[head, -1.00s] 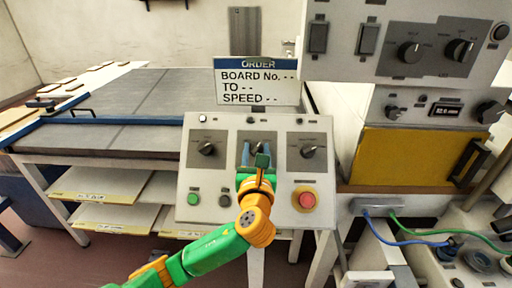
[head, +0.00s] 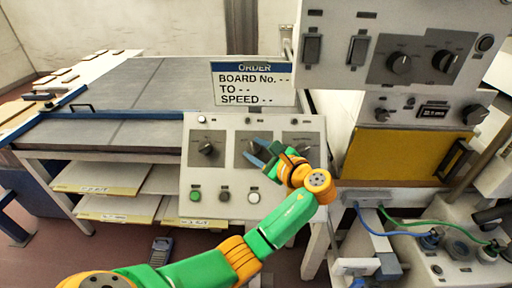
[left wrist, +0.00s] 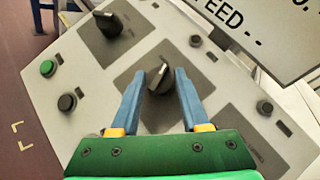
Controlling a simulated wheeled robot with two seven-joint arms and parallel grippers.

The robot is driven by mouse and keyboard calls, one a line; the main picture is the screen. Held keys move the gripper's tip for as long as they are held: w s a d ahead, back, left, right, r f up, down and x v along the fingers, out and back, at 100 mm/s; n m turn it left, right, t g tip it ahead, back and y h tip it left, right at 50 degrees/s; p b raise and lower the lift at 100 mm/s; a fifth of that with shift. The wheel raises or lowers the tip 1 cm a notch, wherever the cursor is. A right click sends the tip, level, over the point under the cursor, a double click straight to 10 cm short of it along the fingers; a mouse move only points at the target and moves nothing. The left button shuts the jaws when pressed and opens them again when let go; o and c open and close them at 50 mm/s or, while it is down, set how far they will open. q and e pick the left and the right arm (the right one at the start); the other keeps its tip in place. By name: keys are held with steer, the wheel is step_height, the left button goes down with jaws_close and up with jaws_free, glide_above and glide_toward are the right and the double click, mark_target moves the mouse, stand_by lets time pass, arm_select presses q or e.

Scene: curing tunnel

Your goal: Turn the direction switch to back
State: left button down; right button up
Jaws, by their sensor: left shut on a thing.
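The sloped control panel (head: 185,185) carries rotary knobs in a row; their labels are too small to read, so I cannot tell which is the direction switch. The left knob (head: 207,148) is uncovered and also shows in the left wrist view (left wrist: 108,20). The middle knob (left wrist: 158,78), dark with a pale pointer mark, sits between the blue fingertips of my left gripper (left wrist: 160,92). The left gripper (head: 262,155) is shut on this knob and partly hides it in the head view. The right knob is partly hidden behind my gripper. My right gripper is not in view.
Green (head: 195,195), dark (head: 224,196) and white (head: 253,197) buttons sit below the knobs. An order sign (head: 253,84) stands behind the panel. A cabinet with a yellow door (head: 395,153) is at the right, with blue and green cables below.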

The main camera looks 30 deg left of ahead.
arm_select(q)
steer(key=n+g, duration=0.1)
steer(key=n, duration=0.1)
steer(key=n+g+h, duration=0.1)
steer(key=n+g, duration=0.1)
steer(key=n, duration=0.1)
steer(key=shift+w+h, duration=0.1)
steer(key=shift+h, duration=0.2)
steer(key=shift+g, duration=0.3)
steer(key=c, duration=0.7)
jaws_free()
steer(key=o, duration=0.3)
steer(key=shift+a, duration=0.15)
steer(key=b+v, duration=0.2)
steer(key=v, duration=0.5)
steer(key=shift+b, duration=0.35)
